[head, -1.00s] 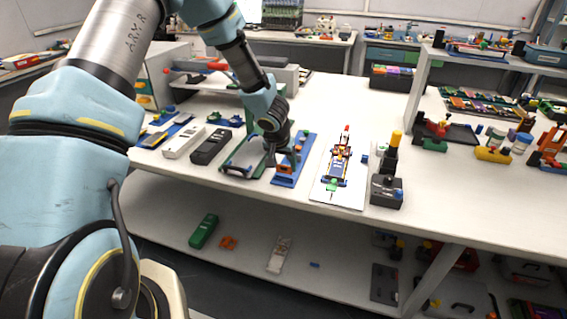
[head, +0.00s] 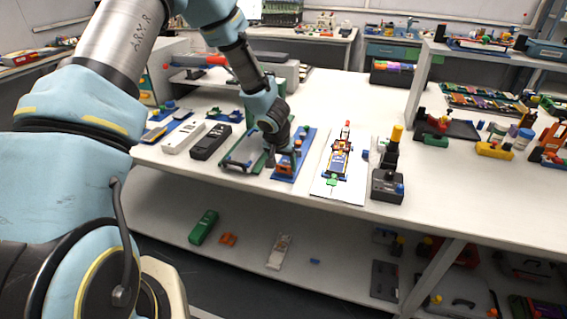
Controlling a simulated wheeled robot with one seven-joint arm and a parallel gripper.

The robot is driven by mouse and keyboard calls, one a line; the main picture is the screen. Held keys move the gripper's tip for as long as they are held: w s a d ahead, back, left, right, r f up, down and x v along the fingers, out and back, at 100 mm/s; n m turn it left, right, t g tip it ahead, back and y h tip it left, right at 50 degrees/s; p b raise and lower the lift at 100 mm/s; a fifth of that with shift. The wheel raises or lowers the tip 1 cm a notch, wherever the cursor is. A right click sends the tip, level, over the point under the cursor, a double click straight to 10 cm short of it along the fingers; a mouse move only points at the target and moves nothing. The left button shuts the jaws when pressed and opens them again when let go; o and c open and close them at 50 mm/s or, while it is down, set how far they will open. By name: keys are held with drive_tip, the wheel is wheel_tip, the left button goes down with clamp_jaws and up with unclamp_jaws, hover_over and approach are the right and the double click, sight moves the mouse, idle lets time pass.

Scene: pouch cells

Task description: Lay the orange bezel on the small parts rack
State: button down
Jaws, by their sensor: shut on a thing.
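My gripper (head: 275,161) points down over the worktable, between a green-framed tray and a blue board. It is shut, and an orange piece, seemingly the orange bezel (head: 285,165), shows right at its fingertips. The fingers hide part of the piece, and I cannot tell whether it touches the board. The blue board (head: 302,151), probably the small parts rack, lies just right of the gripper and carries small orange parts. The green-framed tray (head: 237,164) lies just left of the gripper.
Black (head: 208,143) and white (head: 183,138) handheld devices lie to the left. A white sheet (head: 326,187) with a colourful assembly and a dark stand with a yellow knob (head: 388,180) are to the right. The lower shelf holds a green case (head: 203,227) and another orange piece (head: 228,240).

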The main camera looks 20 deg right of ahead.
drive_tip(key=shift+f, duration=0.45)
unclamp_jaws()
drive_tip(key=p+v, duration=0.3)
drive_tip(key=v, duration=0.7)
drive_tip(key=shift+r, duration=0.4)
drive_tip(key=shift+s, duration=0.1)
